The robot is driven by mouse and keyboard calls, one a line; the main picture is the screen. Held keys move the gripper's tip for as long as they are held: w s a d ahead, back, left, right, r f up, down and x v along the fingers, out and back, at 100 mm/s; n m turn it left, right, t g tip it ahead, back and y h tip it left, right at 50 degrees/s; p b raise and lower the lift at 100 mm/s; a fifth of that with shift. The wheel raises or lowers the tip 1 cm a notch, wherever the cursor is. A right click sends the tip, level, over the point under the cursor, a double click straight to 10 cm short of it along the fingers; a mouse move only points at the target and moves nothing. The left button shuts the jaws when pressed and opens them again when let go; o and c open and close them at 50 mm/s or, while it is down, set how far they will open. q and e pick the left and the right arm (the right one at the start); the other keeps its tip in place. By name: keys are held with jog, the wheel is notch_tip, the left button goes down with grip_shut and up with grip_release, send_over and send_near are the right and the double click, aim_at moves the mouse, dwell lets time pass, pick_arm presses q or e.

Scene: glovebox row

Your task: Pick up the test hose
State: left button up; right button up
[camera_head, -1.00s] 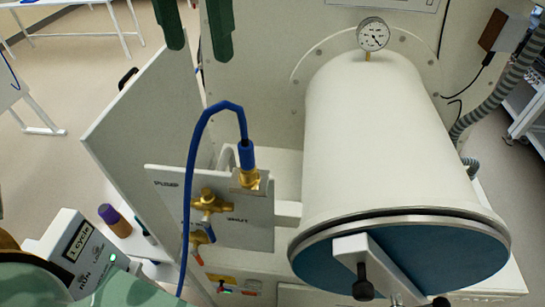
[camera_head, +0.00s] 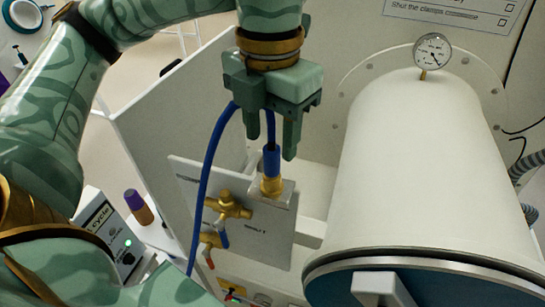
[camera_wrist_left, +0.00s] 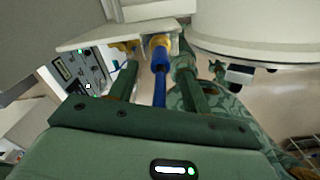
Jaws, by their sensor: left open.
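The blue test hose (camera_head: 205,165) arches up from below and ends in a blue sleeve plugged onto an upright brass fitting (camera_head: 271,186) on the pale valve panel (camera_head: 262,235). My left gripper (camera_head: 271,146) is open and points down over this end. Its two fingers stand on either side of the sleeve, and the upper part of the hose runs in under the gripper body. In the left wrist view the hose end (camera_wrist_left: 160,85) lies between the two open fingers (camera_wrist_left: 157,67), with a gap visible on each side.
A large white cylinder chamber (camera_head: 420,170) with a pressure gauge (camera_head: 432,51) stands close on the right. A brass valve (camera_head: 228,205) sits below left of the fitting. A purple-capped bottle (camera_head: 139,206) and a control box (camera_head: 112,240) are at lower left.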

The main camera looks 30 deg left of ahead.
aim_at(272, 163)
pick_arm(q)
notch_tip(272, 163, down, 4)
jog(key=shift+w+p, duration=0.15)
jog(key=shift+p, duration=0.25)
grip_shut()
